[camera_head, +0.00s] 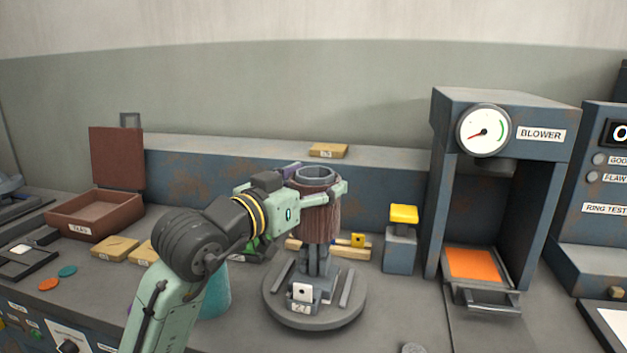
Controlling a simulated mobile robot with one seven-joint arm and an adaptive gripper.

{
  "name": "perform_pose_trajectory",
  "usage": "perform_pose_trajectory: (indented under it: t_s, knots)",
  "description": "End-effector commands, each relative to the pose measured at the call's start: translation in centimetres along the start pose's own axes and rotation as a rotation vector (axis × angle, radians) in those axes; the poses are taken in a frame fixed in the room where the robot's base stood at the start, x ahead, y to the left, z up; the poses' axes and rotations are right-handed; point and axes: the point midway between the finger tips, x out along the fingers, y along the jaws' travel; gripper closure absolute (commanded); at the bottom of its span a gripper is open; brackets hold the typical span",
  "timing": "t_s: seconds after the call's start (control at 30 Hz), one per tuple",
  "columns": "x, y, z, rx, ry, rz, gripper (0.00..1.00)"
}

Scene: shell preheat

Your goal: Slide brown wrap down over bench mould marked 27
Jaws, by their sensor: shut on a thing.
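The brown wrap (320,222) is an upright, ribbed, bark-like sleeve in the middle of the head view. My gripper (318,190) is shut on its upper part, one finger on each side. A grey round rim (316,172) shows at the top, inside the wrap. Below the wrap's lower edge, a grey post (318,262) stands on the round base of the bench mould (345,312). A small plate on the base has a label (300,308) that looks like 27 or 22. The wrap sits above the base; its inside is hidden.
The blower (507,92) with an orange pad (473,264) stands at right. A yellow-topped block (403,214) is right of the mould. Yellow pieces (357,241) lie behind it. A teal object (216,292) is partly behind my arm. An open brown box (95,214) is at left.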

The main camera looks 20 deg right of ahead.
Motion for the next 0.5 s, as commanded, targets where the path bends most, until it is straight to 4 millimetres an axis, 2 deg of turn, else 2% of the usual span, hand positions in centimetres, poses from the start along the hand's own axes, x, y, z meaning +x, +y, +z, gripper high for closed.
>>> perform_pose_trajectory:
  t_s: [0.03,0.5]
  knots:
    - [0.0,0.0,0.7,-0.001,0.001,0.000,0.57]
    - [0.0,0.0,4.5,0.000,0.001,0.000,0.57]
